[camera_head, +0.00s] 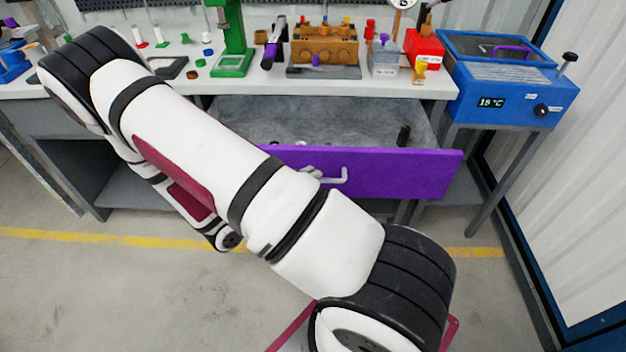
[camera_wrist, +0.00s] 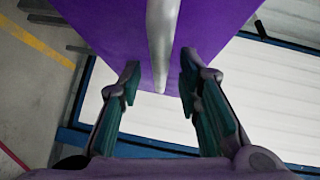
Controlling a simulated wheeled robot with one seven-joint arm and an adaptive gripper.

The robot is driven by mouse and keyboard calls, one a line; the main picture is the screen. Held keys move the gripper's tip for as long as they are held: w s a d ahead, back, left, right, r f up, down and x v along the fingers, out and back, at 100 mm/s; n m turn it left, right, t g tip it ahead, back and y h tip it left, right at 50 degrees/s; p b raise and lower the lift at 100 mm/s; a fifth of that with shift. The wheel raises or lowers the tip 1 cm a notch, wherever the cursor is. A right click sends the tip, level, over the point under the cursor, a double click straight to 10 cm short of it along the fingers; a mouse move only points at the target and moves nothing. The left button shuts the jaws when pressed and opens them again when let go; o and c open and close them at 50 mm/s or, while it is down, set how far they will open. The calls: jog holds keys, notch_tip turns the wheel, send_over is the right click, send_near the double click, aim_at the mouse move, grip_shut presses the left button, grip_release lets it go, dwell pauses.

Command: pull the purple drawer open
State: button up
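The purple drawer (camera_head: 400,173) stands pulled out below the workbench, with its grey interior (camera_head: 330,120) showing. Its light grey handle (camera_head: 338,180) is on the front face, partly hidden by my arm in the head view. In the wrist view the purple front (camera_wrist: 110,30) fills the upper middle, and the handle (camera_wrist: 162,45) runs down as a pale bar. My gripper (camera_wrist: 160,72) is open, with one finger on each side of the handle's line and gaps to both. In the head view my gripper is hidden behind my arm.
The workbench top (camera_head: 270,88) carries a green press (camera_head: 233,45), a brown pump block (camera_head: 325,45) and small parts. A blue machine (camera_head: 510,85) stands at right. The floor in front is clear.

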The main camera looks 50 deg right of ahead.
jog(key=a+r, duration=0.1)
jog(key=a, duration=0.9)
jog(key=shift+w+r, duration=0.2)
jog(key=shift+w, duration=0.2)
jog(key=s+a+r+n+t+y+p, duration=0.2)
jog(key=s+r+n+y, duration=0.3)
jog(key=r+n, duration=0.6)
jog(key=s+a+r+n+t+y+p, duration=0.1)
jog(key=s+a+r+n+y+p, duration=0.4)
jog(key=r+n, duration=0.7)
jog(key=s+a+r+n+t+y+p, duration=0.2)
jog(key=s+r+n+y, duration=0.4)
jog(key=r+n, duration=0.6)
notch_tip(320, 180, up, 4)
jog(key=shift+s+a+f+t+p, duration=0.3)
jog(key=shift+s+a+p, duration=0.45)
jog(key=shift+s+p, duration=0.2)
